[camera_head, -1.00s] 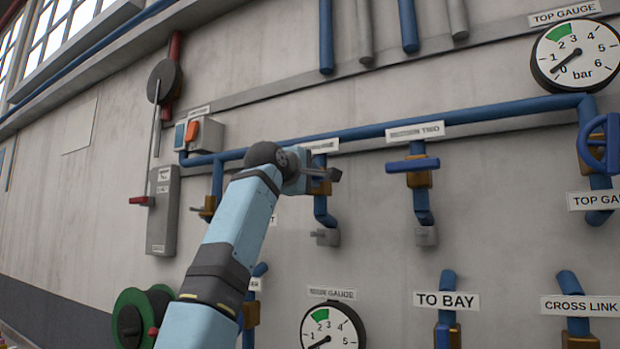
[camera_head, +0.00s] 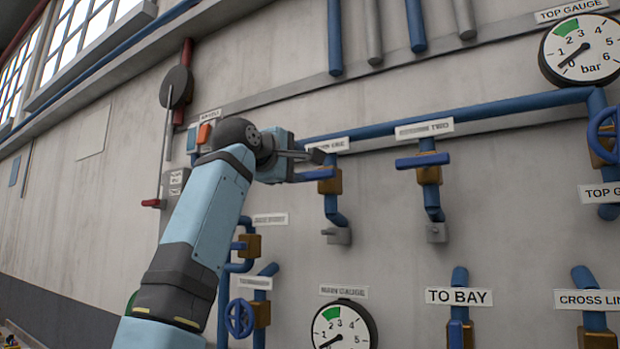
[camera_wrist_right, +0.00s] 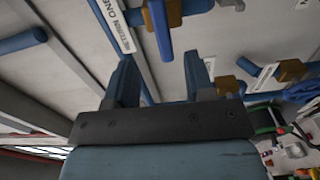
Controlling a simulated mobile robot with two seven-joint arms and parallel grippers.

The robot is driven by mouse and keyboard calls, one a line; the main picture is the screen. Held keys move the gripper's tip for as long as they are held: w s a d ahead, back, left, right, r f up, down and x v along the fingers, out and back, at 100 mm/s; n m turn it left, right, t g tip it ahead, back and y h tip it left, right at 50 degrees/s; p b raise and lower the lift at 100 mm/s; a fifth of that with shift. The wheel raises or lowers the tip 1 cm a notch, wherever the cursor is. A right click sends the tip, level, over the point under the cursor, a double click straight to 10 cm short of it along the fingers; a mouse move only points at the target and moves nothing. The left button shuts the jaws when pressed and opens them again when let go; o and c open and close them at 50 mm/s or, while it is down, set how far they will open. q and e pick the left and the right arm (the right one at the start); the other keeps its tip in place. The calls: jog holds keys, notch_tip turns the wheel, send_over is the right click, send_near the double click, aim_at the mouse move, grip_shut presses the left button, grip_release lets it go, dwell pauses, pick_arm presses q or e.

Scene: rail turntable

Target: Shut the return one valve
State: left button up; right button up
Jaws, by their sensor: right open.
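The return one valve has a brass body (camera_head: 330,182) on a blue drop pipe, under a white label (camera_head: 327,146). Its blue lever (camera_head: 315,174) lies crosswise to the pipe, its end pointing left. In the right wrist view the blue lever (camera_wrist_right: 160,32) shows beyond the fingertips, lined up with the gap between them. My right gripper (camera_head: 303,165) is open beside the lever, at its left end. Its two fingers stand apart with nothing clearly held in the right wrist view (camera_wrist_right: 160,75). Whether a finger touches the lever cannot be told. My left gripper is out of view.
The return two valve (camera_head: 428,170) is to the right, its blue lever also crosswise. My right arm partly hides a grey box (camera_head: 176,183) with a red handle. Lower valves and a gauge (camera_head: 343,327) are below. Bare wall lies between the valves.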

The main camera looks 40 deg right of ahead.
jog(key=shift+b+v, duration=0.3)
jog(key=shift+v, duration=1.3)
